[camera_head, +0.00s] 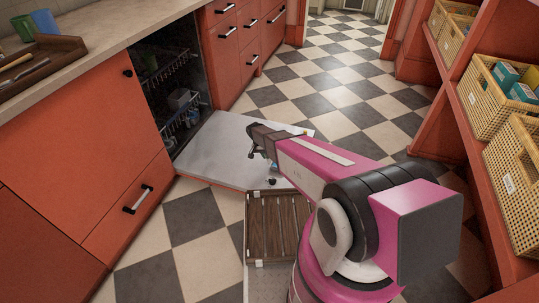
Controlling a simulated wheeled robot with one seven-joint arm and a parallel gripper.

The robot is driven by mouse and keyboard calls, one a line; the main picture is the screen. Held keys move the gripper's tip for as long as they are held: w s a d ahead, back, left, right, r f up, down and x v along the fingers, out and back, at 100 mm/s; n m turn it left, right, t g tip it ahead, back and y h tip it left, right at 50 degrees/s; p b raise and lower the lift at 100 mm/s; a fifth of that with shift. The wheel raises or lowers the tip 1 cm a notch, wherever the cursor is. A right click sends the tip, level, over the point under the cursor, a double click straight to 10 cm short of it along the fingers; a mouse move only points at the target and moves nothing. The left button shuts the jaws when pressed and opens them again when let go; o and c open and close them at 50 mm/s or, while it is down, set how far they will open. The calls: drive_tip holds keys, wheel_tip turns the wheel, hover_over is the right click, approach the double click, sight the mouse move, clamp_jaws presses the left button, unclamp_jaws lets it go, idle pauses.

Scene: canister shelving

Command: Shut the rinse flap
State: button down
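The rinse flap (215,150) seems to be the pale door of the dishwasher. It is folded down and lies open, low and flat, over the floor in front of the machine. The open dishwasher (172,90) shows its dark inside with wire racks and some dishes. My gripper (254,146) is at the end of my pink arm, in front of the flap in this view, over its middle. The gripper is dark and small, and I cannot tell whether its fingers are apart or whether it touches the flap. My arm hides the flap's right part.
Red cabinets with a drawer (130,200) stand left, under a counter (100,45) with a wooden tray (35,65). A red shelf with wicker baskets (490,100) stands right. The checkered floor (340,85) is clear beyond the flap. A slatted wooden tray (278,225) lies beside my arm.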

drive_tip(key=shift+s+d+r+t+y, duration=0.1)
drive_tip(key=shift+s+d+t+y, duration=0.2)
drive_tip(key=shift+d+y, duration=0.35)
drive_tip(key=shift+s+d+r+t+y, duration=0.15)
drive_tip(key=shift+d+t+y, duration=0.25)
drive_tip(key=shift+y, duration=0.45)
drive_tip(key=shift+s+d+f+t+y, duration=0.4)
drive_tip(key=shift+d+t+y, duration=0.35)
drive_tip(key=shift+y, duration=0.9)
drive_tip(key=shift+s+d+f+t+y, duration=0.45)
drive_tip(key=shift+d+y, duration=0.5)
drive_tip(key=shift+y, duration=0.65)
drive_tip(key=shift+s+d+f+t+y, duration=0.25)
drive_tip(key=shift+d+t+y, duration=0.55)
drive_tip(key=shift+y, duration=0.85)
drive_tip(key=c, duration=1.1)
unclamp_jaws()
drive_tip(key=shift+w, duration=0.1)
drive_tip(key=shift+s+d+r, duration=0.25)
drive_tip(key=shift+d+r, duration=0.3)
drive_tip(key=shift+r, duration=0.35)
drive_tip(key=shift+s+d+r, duration=0.2)
drive_tip(key=shift+d+r, duration=0.4)
drive_tip(key=shift+r, duration=0.25)
drive_tip(key=shift+s+d+r, duration=0.25)
drive_tip(key=shift+d+r, duration=0.3)
drive_tip(key=shift+r, duration=0.35)
